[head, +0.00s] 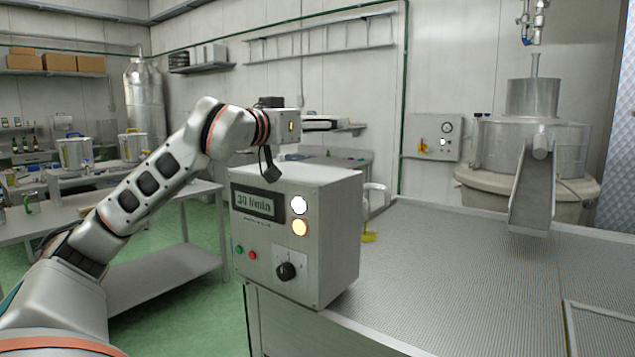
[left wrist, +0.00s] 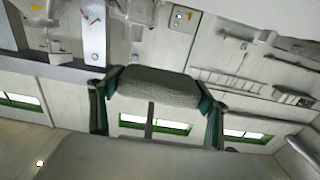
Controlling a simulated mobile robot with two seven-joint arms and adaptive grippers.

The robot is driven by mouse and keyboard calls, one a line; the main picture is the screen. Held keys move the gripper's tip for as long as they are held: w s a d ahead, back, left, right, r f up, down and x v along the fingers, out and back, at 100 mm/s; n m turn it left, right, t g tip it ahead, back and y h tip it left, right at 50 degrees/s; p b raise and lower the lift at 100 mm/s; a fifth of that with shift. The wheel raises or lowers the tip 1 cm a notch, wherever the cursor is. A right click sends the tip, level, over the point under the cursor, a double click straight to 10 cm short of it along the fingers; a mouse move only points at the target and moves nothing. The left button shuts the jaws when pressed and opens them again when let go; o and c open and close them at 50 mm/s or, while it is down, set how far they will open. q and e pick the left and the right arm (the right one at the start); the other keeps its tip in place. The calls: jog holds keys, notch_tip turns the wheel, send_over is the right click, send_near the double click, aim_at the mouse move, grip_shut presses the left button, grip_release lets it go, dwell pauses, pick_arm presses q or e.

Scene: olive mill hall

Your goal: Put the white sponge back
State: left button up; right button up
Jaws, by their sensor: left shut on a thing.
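The white sponge (left wrist: 155,84) shows in the left wrist view as a pale, rough-textured block with rounded ends, greyish in the shade. My left gripper (left wrist: 160,89) is shut on it, with one dark green finger at each end. In the head view my left wrist is raised behind and above the grey control box (head: 308,232). The fingers and the sponge cannot be made out there. My right gripper is in neither view. I cannot make out the place where the sponge belongs.
The control box stands at the near left corner of a ribbed metal table (head: 440,270), which is largely clear. A steel machine with a chute (head: 531,190) stands at the back right. A yellow item (head: 369,237) sits behind the box. A workbench (head: 150,192) is at the left.

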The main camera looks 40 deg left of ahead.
pick_arm(q)
jog(key=b, duration=0.3)
send_over(316, 174)
notch_tip(316, 174, down, 6)
jog(key=shift+s+d+r, duration=0.1)
jog(key=shift+d, duration=0.05)
notch_tip(316, 174, down, 3)
jog(key=shift+f+b, duration=0.2)
jog(key=shift+b, duration=0.9)
jog(key=shift+f, duration=0.3)
jog(key=shift+s+r, duration=0.1)
jog(key=shift+r, duration=0.15)
jog(key=shift+f+b, duration=0.3)
jog(key=shift+b, duration=0.2)
jog(key=o, duration=0.7)
jog(key=shift+c, duration=0.2)
jog(key=o, duration=0.3)
jog(key=shift+r, duration=0.1)
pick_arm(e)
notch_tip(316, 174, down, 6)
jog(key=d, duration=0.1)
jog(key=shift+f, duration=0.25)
